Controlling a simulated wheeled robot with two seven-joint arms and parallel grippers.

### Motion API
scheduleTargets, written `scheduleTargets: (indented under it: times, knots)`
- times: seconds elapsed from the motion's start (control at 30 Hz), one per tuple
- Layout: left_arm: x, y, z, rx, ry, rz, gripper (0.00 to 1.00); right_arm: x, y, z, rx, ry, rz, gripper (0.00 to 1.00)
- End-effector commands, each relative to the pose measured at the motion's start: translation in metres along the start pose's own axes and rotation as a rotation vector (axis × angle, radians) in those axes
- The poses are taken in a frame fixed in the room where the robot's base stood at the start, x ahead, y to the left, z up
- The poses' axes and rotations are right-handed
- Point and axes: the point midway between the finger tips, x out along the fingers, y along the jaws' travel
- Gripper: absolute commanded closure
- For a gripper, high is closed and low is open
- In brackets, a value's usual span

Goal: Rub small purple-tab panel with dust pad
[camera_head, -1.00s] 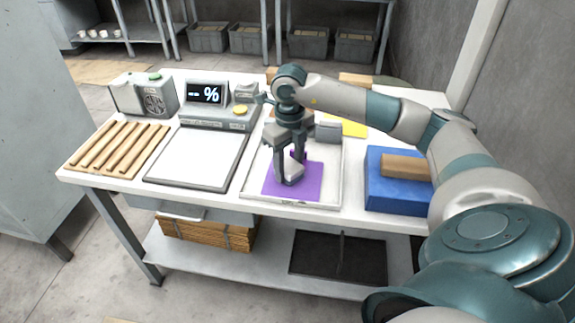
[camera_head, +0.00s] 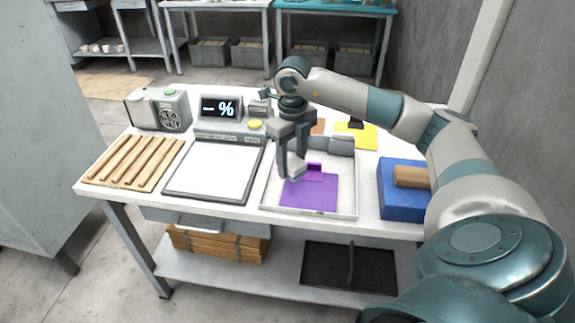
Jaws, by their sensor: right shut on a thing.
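The purple panel (camera_head: 312,196) lies flat in a shallow white tray (camera_head: 349,190), with a small raised purple tab (camera_head: 314,167) at its far edge. My right gripper (camera_head: 293,168) is shut on a pale grey pad (camera_head: 296,166), which I take to be the dust pad. The pad shows at the panel's upper left corner, beside the tab. I cannot tell whether it touches the panel or hangs just above it. The gripper fingers hide part of the pad. My left gripper is not in view.
A blue block (camera_head: 403,205) with a tan top piece (camera_head: 411,177) stands right of the tray. Grey blocks (camera_head: 342,143) and a yellow panel (camera_head: 366,139) lie behind. A display unit (camera_head: 222,117), a white plate (camera_head: 214,172) and a slatted wooden rack (camera_head: 133,160) are left.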

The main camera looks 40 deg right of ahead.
Motion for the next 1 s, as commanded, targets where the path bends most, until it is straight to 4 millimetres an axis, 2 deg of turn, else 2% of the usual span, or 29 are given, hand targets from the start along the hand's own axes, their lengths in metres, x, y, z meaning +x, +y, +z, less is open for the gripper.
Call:
scheduleTargets:
  times: [0.1,0.33,0.77,1.0]
  knots:
    - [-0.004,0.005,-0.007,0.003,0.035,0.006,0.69,-0.014,-0.006,-0.001,0.001,0.000,0.000,0.75]
    - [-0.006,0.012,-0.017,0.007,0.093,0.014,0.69,-0.029,-0.015,-0.003,0.004,0.000,-0.001,0.75]
    - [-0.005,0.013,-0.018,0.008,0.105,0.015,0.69,-0.030,-0.015,-0.003,0.001,0.000,0.000,0.75]
    - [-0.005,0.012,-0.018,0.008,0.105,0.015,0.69,-0.029,-0.003,-0.002,-0.110,-0.002,0.003,0.75]
